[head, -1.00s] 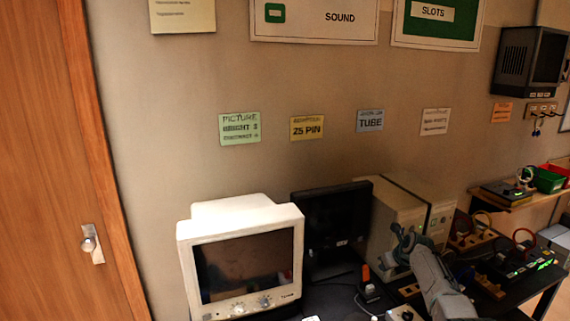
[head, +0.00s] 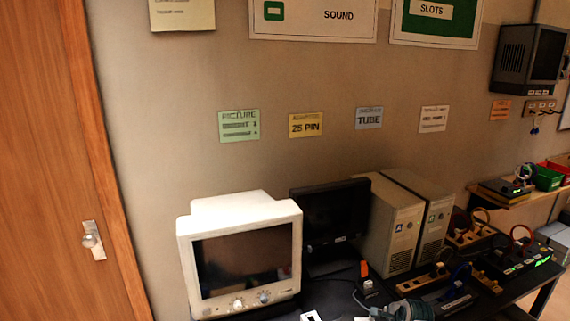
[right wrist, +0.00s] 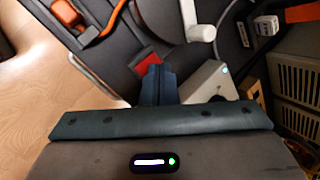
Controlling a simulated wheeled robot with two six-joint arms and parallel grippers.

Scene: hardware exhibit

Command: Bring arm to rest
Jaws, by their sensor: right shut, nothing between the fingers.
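My right gripper (right wrist: 157,78) is shut and empty in the right wrist view, its dark fingers together above the dark bench top. A red piece (right wrist: 146,57) shows just beyond the fingertips, and I cannot tell whether they touch it. In the head view, part of my right arm (head: 404,311) shows low at the bottom edge, in front of the beige computer cases. My left gripper is not in view.
A white monitor (head: 242,196) and a black flat screen (head: 345,208) stand on the bench. Two beige computer cases (head: 392,228) are beside them. Power strips with cables (head: 522,257) lie to the right. A wooden door (head: 40,150) is at the left.

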